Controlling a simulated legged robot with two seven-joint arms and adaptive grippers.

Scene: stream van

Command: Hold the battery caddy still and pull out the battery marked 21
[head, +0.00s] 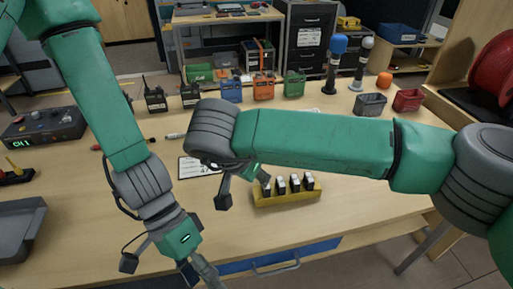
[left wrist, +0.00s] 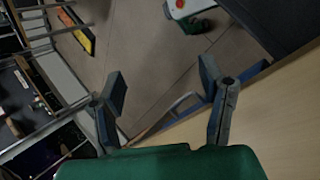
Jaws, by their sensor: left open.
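A yellow battery caddy (head: 288,197) stands on the workbench with several dark batteries with pale labels, such as one near its middle (head: 294,184), in a row. The number 21 cannot be read on any of them. My right gripper (head: 264,177) reaches down at the caddy's left end, close to the leftmost battery (head: 267,188). My right arm partly hides it, so its fingers and any contact are unclear. My left gripper (head: 200,274) is at the bench's front edge, left of and nearer than the caddy. The left wrist view shows its fingers (left wrist: 163,78) apart and empty.
A white labelled card (head: 197,167) lies left of the caddy. Radios (head: 156,100), coloured bins (head: 264,88) and two microphones (head: 336,62) stand farther back. A control box (head: 42,130) is at left. The bench right of the caddy is clear. A blue drawer (head: 275,258) is below the front edge.

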